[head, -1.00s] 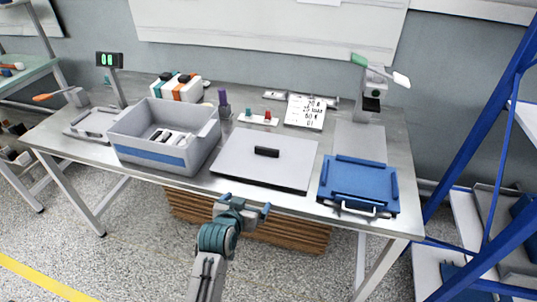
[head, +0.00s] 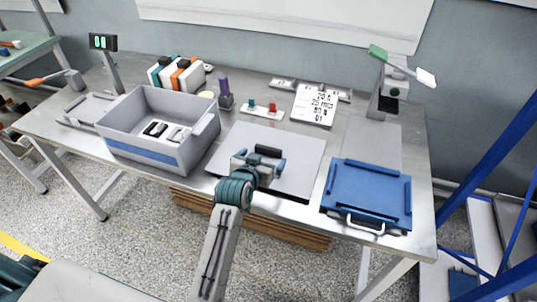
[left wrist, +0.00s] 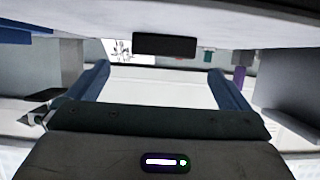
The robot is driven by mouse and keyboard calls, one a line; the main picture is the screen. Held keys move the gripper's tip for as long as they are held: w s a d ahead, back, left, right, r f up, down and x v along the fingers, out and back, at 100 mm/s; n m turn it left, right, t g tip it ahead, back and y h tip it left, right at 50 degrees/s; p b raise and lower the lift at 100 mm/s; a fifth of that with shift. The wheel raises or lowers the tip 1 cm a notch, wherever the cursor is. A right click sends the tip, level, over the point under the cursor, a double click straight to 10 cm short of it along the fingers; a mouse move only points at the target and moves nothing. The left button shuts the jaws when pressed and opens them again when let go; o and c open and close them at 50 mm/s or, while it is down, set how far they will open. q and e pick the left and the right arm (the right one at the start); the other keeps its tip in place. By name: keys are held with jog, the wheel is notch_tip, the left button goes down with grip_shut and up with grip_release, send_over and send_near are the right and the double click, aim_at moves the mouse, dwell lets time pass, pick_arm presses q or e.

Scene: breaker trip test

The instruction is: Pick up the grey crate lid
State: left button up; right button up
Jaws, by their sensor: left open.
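The grey crate lid (head: 303,158) lies flat on the metal table, between the grey crate and the blue tray. Its black bar handle (head: 268,150) stands at the middle of its top. My left gripper (head: 261,160) is open and empty, over the near half of the lid, close to the handle. In the left wrist view the handle (left wrist: 165,44) shows between and beyond the two open blue fingers (left wrist: 165,75), against the lid surface along the top edge. I cannot tell whether the fingers touch the lid. My right gripper is not in view.
The grey crate (head: 150,152) with small parts inside stands left of the lid. The blue tray (head: 366,190) with a white handle lies to the right. Behind are a button strip (head: 262,112), a purple-topped item (head: 224,90), a written card (head: 314,105) and a lever stand (head: 393,90).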

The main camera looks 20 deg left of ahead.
aim_at(268, 150)
pick_arm(q)
jog(key=x, duration=0.3)
jog(key=p+x, duration=0.1)
jog(key=shift+w+a, duration=0.2)
jog(key=shift+a, duration=0.05)
jog(key=shift+w+f, duration=0.3)
jog(key=shift+w, duration=0.2)
jog(key=shift+c, duration=0.9)
jog(key=c, duration=0.8)
jog(key=shift+c, duration=0.2)
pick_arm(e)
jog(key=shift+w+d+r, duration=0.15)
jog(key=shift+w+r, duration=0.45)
